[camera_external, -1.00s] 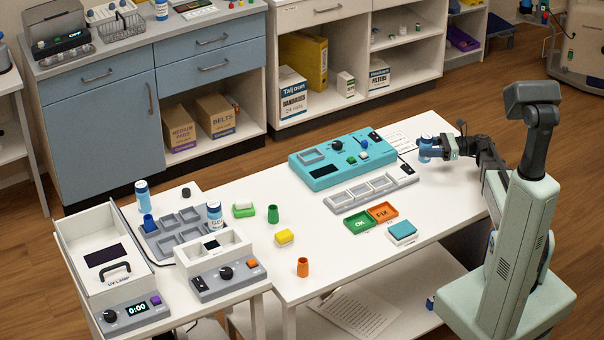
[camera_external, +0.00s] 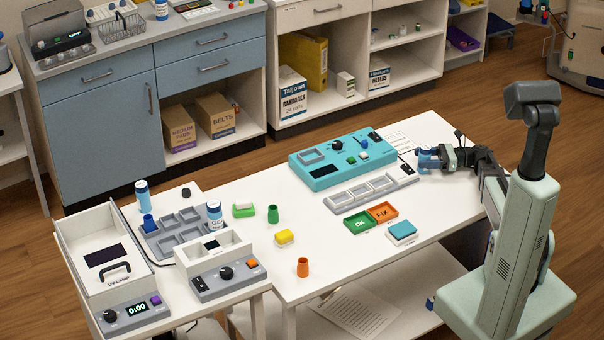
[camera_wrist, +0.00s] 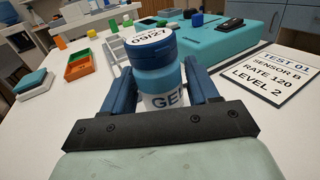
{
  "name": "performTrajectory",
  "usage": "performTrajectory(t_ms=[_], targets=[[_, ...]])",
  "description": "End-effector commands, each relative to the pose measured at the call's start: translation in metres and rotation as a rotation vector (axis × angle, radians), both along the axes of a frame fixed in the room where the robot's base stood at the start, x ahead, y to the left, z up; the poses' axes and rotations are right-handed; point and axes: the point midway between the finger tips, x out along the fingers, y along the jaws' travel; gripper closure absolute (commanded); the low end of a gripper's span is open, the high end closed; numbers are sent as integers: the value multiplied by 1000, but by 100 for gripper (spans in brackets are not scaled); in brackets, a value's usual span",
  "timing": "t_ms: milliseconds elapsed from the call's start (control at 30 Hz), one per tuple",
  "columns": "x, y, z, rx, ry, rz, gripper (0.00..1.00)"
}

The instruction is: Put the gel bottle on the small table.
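The gel bottle (camera_wrist: 162,78), with a blue cap marked 09/27 and a white label reading "GE", stands between the two blue fingers of my gripper (camera_wrist: 163,90) in the wrist view. The fingers press in from both sides, and the grip bar hides the bottle's lower part. In the external view my gripper (camera_external: 437,158) holds the bottle (camera_external: 427,155) near the right back of the long white table; whether its base touches the table I cannot tell. The small table (camera_external: 166,198) is at the left, against the long table's left end.
A teal device (camera_external: 325,170) and a grey slotted tray (camera_external: 372,192) lie left of my gripper. Green (camera_external: 360,223) and orange (camera_external: 382,212) trays lie in front. On the small table are a grey rack (camera_external: 168,240), a white lamp box (camera_external: 90,230) and two other bottles.

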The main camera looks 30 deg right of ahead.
Motion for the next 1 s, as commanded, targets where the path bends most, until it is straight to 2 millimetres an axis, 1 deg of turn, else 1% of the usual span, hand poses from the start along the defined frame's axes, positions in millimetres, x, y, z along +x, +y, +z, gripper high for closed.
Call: performTrajectory(t_ms=[33, 133, 167, 500, 667, 1000], targets=[[0, 0, 0, 0, 0, 0, 36], [0, 0, 0, 0, 0, 0, 26], [0, 0, 0, 0, 0, 0, 24], [-1, -1, 3, 0, 0, -1, 24], [-8, -17, 3, 0, 0, -2, 24], [-34, -68, 3, 1, 0, -3, 24]])
